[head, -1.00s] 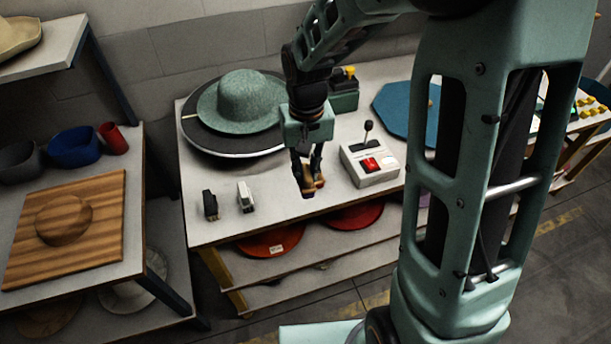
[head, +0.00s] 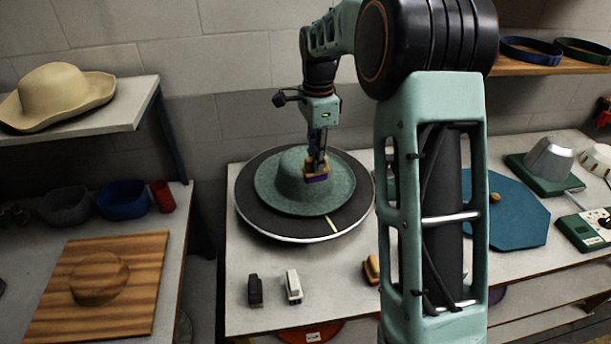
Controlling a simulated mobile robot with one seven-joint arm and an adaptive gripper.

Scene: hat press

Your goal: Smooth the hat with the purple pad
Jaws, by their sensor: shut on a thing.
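The green felt hat (head: 275,190) sits brim down on a round dark turntable (head: 250,215) with a pale rim and a white mark at its front right. My gripper (head: 317,160) is shut on the purple pad (head: 316,178), which has a tan upper part and a purple underside. The pad is at the right side of the hat's crown, above the brim. I cannot tell whether it touches the felt.
A black block (head: 255,291) and a white block (head: 293,287) stand at the table's front. A tan pad (head: 371,269) lies partly behind my arm. A blue octagonal board (head: 515,215) and a metal cup (head: 550,158) are at the right. A wooden board (head: 105,275) is at the left.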

